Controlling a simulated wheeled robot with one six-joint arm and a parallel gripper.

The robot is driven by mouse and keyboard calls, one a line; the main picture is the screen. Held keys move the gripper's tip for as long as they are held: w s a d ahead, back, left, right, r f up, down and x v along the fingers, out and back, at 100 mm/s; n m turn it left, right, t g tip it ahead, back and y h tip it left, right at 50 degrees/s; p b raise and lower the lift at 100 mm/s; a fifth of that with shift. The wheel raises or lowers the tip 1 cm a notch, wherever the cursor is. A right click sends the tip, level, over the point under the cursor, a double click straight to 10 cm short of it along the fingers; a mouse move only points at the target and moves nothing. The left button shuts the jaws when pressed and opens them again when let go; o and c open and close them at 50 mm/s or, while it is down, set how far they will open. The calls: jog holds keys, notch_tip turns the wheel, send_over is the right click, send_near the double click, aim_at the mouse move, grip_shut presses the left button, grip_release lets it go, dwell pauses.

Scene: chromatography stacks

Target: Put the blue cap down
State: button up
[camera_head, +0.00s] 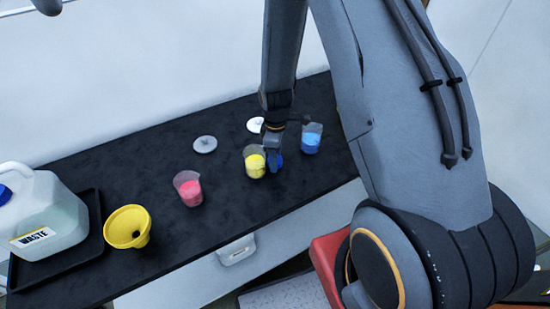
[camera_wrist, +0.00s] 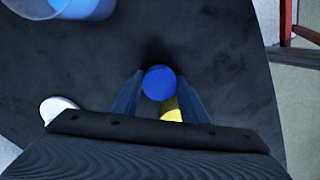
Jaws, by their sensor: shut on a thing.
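The blue cap (camera_wrist: 159,82) is a small round blue disc between the two fingers of my gripper (camera_wrist: 160,98) in the wrist view. In the head view the blue cap (camera_head: 279,161) shows beside my gripper (camera_head: 274,160), low over the black bench top (camera_head: 235,215). My gripper is shut on the cap. A dark shadow lies by the cap in the wrist view. I cannot tell whether the cap touches the bench.
A yellow-filled beaker (camera_head: 254,163) stands close left of my gripper, a blue-filled beaker (camera_head: 311,139) to its right. A red-filled beaker (camera_head: 187,190), grey lid (camera_head: 205,145), white lid (camera_head: 255,124), yellow funnel (camera_head: 127,227) and waste jug (camera_head: 55,215) are farther left. The bench's front edge is near.

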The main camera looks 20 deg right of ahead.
jog(key=shift+s+f, duration=0.2)
jog(key=shift+f, duration=0.4)
jog(key=o, duration=1.1)
jog(key=shift+b, duration=0.3)
jog(key=shift+f, duration=0.1)
jog(key=shift+s+a, duration=0.1)
jog(key=shift+s, duration=0.05)
notch_tip(320, 180, up, 12)
jog(key=r+b, duration=0.1)
jog(key=b, duration=0.2)
jog(key=s+r+m, duration=0.3)
jog(key=s+m, duration=0.1)
jog(key=s+r+m+t, duration=0.1)
jog(key=s+r+m, duration=0.2)
jog(key=s+m, duration=0.1)
jog(key=s+r+m, duration=0.3)
jog(key=s+m, duration=0.1)
jog(key=s, duration=0.1)
jog(key=shift+s+a, duration=0.15)
jog(key=shift+s, duration=0.15)
